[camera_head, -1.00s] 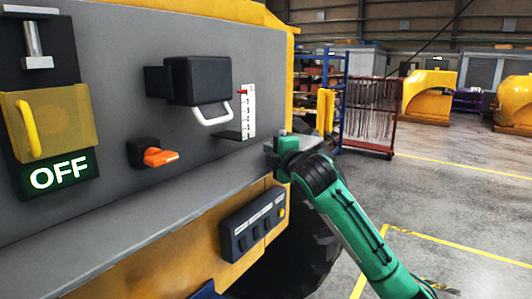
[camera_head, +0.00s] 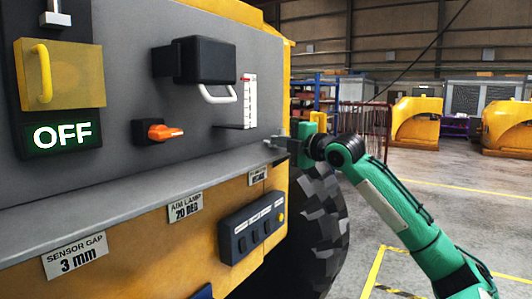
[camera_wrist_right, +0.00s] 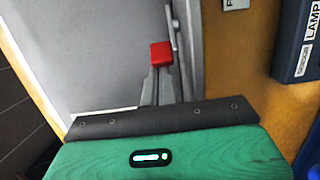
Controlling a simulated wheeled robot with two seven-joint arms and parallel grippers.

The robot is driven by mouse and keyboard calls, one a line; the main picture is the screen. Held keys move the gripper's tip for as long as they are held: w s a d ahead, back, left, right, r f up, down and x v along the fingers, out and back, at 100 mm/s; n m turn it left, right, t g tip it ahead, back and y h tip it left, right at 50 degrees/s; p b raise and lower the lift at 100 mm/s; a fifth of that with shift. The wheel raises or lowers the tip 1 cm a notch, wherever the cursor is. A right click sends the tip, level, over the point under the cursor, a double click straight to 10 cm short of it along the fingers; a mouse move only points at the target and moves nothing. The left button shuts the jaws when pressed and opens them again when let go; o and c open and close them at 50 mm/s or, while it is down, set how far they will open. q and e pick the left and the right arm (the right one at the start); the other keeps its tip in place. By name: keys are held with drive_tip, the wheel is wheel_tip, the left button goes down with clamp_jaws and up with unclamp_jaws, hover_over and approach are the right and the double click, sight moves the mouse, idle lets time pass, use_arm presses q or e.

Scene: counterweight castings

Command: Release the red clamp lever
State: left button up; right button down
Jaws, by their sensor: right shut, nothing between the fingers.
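A small red piece (camera_head: 245,78), which looks like the red clamp lever, sits at the top left of a white upright scale (camera_head: 249,102) on the grey panel. In the right wrist view a red block (camera_wrist_right: 161,53) shows just beyond my fingertips; I cannot tell whether they touch it. My right gripper (camera_head: 272,143) is shut and empty at the right end of the grey ledge, below and right of the scale. It also shows in the right wrist view (camera_wrist_right: 160,82). My left gripper is not in view.
A black box with a white handle (camera_head: 207,62) and an orange knob (camera_head: 163,132) stick out of the panel. A yellow cover (camera_head: 65,75) sits above a lit OFF sign (camera_head: 62,135). A dark button box (camera_head: 252,228) is below the ledge (camera_head: 120,190). Open floor lies right.

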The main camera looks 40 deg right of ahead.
drive_tip(key=shift+s+d+f+n+y+b, duration=0.2)
drive_tip(key=shift+d+n+y+b, duration=0.25)
drive_tip(key=shift+y+b, duration=0.2)
drive_tip(key=shift+s+d+b, duration=0.15)
drive_tip(key=shift+d+b, duration=0.5)
drive_tip(key=shift+d, duration=0.05)
drive_tip(key=shift+s+d+r+b, duration=0.1)
drive_tip(key=shift+d+r+b, duration=0.1)
drive_tip(key=shift+d, duration=0.2)
drive_tip(key=shift+d+r+b, duration=0.1)
drive_tip(key=shift+d+b, duration=0.05)
drive_tip(key=shift+d, duration=0.25)
drive_tip(key=shift+d+r+h, duration=0.15)
drive_tip(key=shift+h, duration=0.1)
